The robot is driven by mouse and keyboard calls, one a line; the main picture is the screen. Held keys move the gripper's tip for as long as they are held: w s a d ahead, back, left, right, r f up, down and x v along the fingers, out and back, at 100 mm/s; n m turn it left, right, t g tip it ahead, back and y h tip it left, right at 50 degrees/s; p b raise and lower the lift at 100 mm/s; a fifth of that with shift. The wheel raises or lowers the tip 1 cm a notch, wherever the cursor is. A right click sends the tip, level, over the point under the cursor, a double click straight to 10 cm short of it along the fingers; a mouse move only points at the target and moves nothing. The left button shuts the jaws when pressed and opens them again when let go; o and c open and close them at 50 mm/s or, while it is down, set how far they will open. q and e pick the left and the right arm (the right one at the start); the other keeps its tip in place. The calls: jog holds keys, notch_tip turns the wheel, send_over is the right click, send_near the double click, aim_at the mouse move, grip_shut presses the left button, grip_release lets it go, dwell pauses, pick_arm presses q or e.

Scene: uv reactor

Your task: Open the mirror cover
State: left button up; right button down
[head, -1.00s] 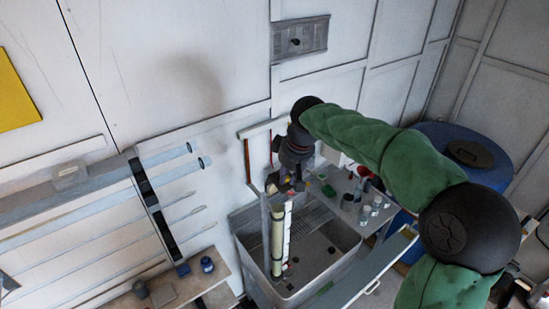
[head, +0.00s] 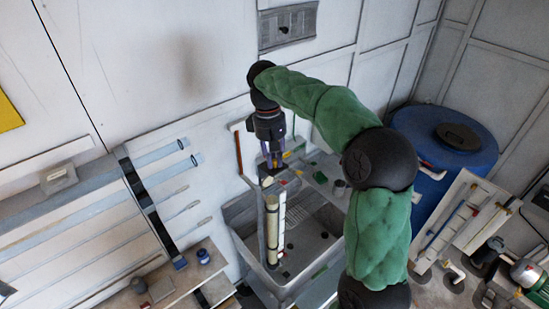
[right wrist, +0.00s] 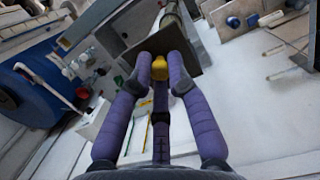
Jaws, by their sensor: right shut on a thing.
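My right gripper (head: 274,165) points down at the top of the upright tube (head: 272,225) in the grey basin. In the right wrist view its purple fingers (right wrist: 159,76) are shut on a small yellow knob (right wrist: 159,67). The knob sits at the edge of a dark flat plate (right wrist: 165,50), which looks like the mirror cover. The plate lies across the near end of the pale tube (right wrist: 170,22). In the head view the fingers and arm partly hide this spot. I cannot tell how far the plate is tilted. My left gripper is out of view.
The grey basin (head: 235,214) surrounds the tube's foot. A blue barrel (head: 470,150) stands at the right. A wooden bench (head: 180,285) with small items is at lower left. Long rails and tubes run along the left wall.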

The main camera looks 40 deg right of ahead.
jog(key=shift+f, duration=0.1)
jog(key=c, duration=1.2)
grip_release()
jog(key=shift+r, duration=0.2)
jog(key=r, duration=0.4)
jog(key=w+r, duration=0.1)
jog(key=r, duration=0.2)
jog(key=w+r, duration=0.1)
jog(key=r, duration=0.3)
jog(key=shift+r, duration=0.3)
